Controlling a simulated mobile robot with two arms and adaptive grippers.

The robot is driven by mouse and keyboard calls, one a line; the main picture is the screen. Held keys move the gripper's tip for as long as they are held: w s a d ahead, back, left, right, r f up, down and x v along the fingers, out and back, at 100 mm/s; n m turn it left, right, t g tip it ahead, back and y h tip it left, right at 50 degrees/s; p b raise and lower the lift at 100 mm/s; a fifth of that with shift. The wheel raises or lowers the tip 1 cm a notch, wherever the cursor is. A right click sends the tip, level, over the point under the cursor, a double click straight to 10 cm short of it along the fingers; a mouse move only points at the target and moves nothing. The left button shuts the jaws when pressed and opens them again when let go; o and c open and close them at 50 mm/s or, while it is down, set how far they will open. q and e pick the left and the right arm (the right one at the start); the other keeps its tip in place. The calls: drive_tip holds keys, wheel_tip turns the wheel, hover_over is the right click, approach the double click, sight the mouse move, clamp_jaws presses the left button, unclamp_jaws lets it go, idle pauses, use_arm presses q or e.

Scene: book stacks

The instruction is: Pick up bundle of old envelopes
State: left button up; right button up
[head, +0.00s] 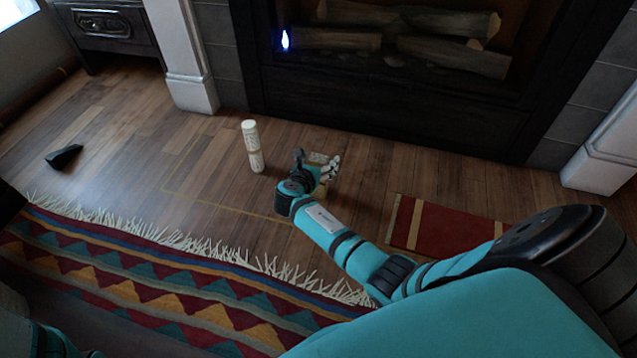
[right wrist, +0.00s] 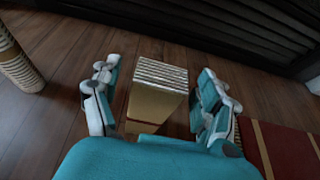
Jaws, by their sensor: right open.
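The bundle of old envelopes appears to be the tan, upright block (right wrist: 150,104) with a striped, layered top in the right wrist view. It stands on the wooden floor between the two fingers of my right gripper (right wrist: 159,80). The gripper is open, with a visible gap on each side of the bundle. In the head view my right gripper (head: 318,168) reaches down in front of the fireplace and hides most of the bundle; only its pale top (head: 318,157) shows clearly. My left gripper is not in view.
A pale upright cylinder (head: 252,146) stands left of the gripper. A dark red striped flat item (head: 437,224) lies to the right. The fireplace (head: 380,105) is behind. A fringed rug (head: 140,290) lies in front, and a small black object (head: 64,156) far left.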

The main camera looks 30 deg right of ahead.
drive_tip(key=shift+w+d+f, duration=0.1)
drive_tip(key=shift+w+d, duration=0.1)
drive_tip(key=shift+c, duration=0.3)
clamp_jaws()
